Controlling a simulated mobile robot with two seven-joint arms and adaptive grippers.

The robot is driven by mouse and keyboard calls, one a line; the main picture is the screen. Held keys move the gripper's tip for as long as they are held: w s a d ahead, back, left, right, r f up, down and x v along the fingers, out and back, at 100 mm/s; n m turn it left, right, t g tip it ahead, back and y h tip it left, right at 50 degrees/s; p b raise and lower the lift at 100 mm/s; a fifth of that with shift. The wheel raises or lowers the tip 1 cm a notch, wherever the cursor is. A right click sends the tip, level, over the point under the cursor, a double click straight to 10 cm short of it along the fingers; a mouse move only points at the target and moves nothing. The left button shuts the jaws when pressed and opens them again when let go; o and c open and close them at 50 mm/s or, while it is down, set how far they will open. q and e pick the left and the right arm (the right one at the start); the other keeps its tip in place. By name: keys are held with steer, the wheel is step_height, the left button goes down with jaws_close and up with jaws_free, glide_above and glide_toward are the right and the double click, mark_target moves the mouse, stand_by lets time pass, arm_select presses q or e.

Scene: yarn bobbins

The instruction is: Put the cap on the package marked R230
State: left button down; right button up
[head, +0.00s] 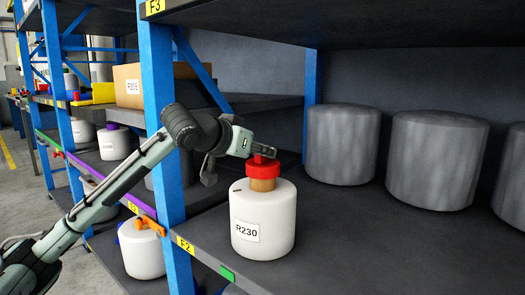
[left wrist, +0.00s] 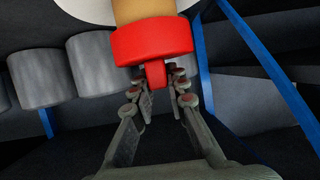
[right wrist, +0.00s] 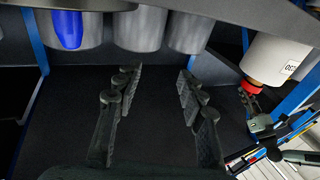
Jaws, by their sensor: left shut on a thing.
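The white package marked R230 (head: 263,225) stands upright near the front edge of the shelf, with a tan neck (head: 262,185) on top. The red cap (head: 262,168) is at the top of this neck, and part of the neck shows below it. I cannot tell whether the cap is fully seated. My left gripper (head: 265,151) is shut on the cap's raised tab, which shows between the fingers in the left wrist view (left wrist: 157,74). In the right wrist view, my right gripper (right wrist: 153,80) is open and empty, apart from the package (right wrist: 275,60).
Several grey drums (head: 435,160) stand along the back of the shelf. A blue upright (head: 165,150) is left of the package. A blue object (right wrist: 68,28) shows in the right wrist view. Other white packages (head: 142,250) stand on the left shelves. Shelf right of R230 is clear.

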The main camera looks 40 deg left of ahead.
arm_select(q)
steer(key=shift+f, duration=0.4)
steer(key=shift+f+b, duration=0.35)
steer(key=shift+b, duration=0.15)
steer(key=shift+f, duration=0.25)
arm_select(e)
steer(key=r+t, duration=0.1)
steer(key=s+a+r+y, duration=0.1)
steer(key=r, duration=0.1)
steer(key=r+t, duration=0.1)
steer(key=r, duration=0.1)
steer(key=shift+s+a+r+t+y, duration=0.2)
steer(key=shift+s+a+t+y, duration=0.1)
steer(key=shift+s+y, duration=0.1)
steer(key=shift+w+d, duration=0.1)
steer(key=shift+d, duration=0.1)
arm_select(q)
steer(key=shift+f, duration=0.35)
arm_select(e)
steer(key=shift+f, duration=0.2)
arm_select(q)
steer(key=c, duration=1.4)
jaws_free()
steer(key=v, duration=1.2)
